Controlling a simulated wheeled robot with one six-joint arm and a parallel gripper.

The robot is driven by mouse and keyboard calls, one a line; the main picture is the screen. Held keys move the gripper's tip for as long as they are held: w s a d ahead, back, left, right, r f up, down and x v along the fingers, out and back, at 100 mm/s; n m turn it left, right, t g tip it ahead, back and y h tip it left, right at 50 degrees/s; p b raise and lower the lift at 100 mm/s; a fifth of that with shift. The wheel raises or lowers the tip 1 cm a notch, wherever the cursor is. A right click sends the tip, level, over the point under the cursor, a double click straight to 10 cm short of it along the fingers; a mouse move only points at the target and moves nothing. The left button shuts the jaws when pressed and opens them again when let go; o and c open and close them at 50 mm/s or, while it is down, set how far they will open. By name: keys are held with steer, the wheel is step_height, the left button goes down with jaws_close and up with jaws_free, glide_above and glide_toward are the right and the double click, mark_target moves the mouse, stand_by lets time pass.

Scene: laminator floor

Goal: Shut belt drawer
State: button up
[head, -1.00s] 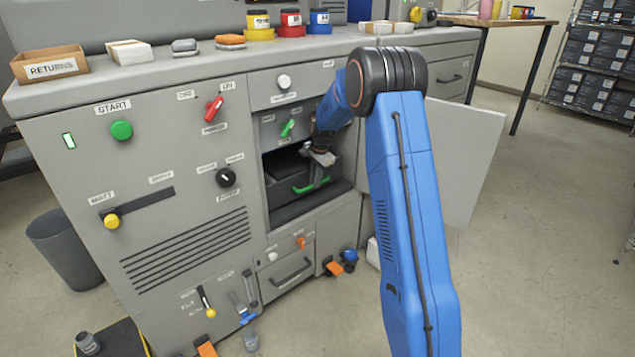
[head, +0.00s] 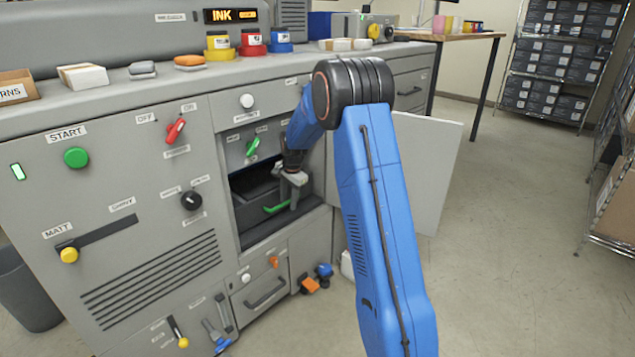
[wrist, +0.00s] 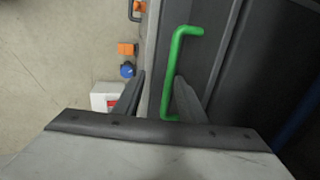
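A dark drawer-like unit (head: 258,200) with a green bar handle (head: 277,208) sits in the open bay of the grey machine. I cannot tell how far it stands out. My gripper (head: 292,182) is at the right end of this handle. In the wrist view my gripper (wrist: 160,76) has its two fingers apart, with the lower part of the green handle (wrist: 172,80) showing between them, close to the right finger. I see no grip on it. A second drawer with a dark handle (head: 266,293) lies below the bay, flush with the front. No label naming the belt drawer is readable.
The bay's open door panel (head: 428,170) stands out to the right, behind my arm. A green switch (head: 253,146) is above the bay. An orange and blue item (head: 318,278) and a white container (head: 346,264) are low at the right. The floor at right is clear.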

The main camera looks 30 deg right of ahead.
steer(key=s+d, duration=0.2)
steer(key=s, duration=0.6)
steer(key=s+d, duration=0.3)
steer(key=s, duration=0.5)
steer(key=s+r, duration=0.2)
steer(key=r, duration=0.7)
steer(key=s+a+r, duration=0.1)
steer(key=s+r, duration=0.1)
steer(key=r, duration=0.7)
steer(key=shift+s+r+n, duration=0.2)
steer(key=shift+s+n, duration=0.05)
steer(key=shift+n, duration=0.15)
steer(key=shift+c, duration=0.5)
